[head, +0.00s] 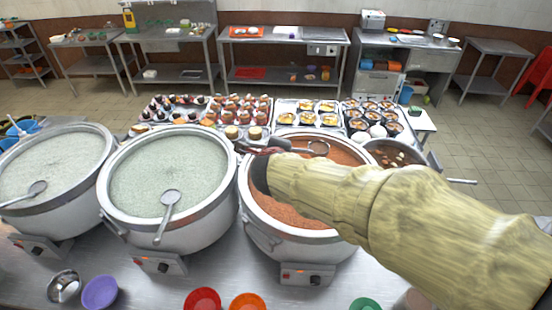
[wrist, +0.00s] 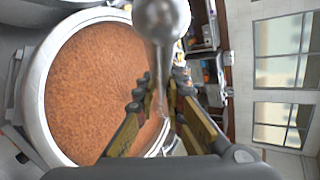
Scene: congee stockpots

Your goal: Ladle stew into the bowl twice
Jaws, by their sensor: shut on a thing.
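My gripper (head: 268,148) reaches over the third large pot (head: 243,212), which holds orange-brown stew (head: 285,208). In the wrist view my gripper (wrist: 161,84) is shut on the handle of a metal ladle (wrist: 160,18), whose round scoop shows at the top. In the head view the ladle (head: 318,148) lies over the far part of the stew; whether it touches it I cannot tell. Bowls stand along the near table edge: purple (head: 100,292), red (head: 203,300), orange (head: 247,304), green (head: 365,304) and metal (head: 64,287). Which bowl is meant I cannot tell.
Two pots of pale congee (head: 170,175) (head: 50,165) stand to the left, each with a ladle resting across it. A smaller pan with dark contents (head: 398,157) sits at the right. Trays of cups and dishes (head: 306,118) stand behind the pots. My forearm covers the right front.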

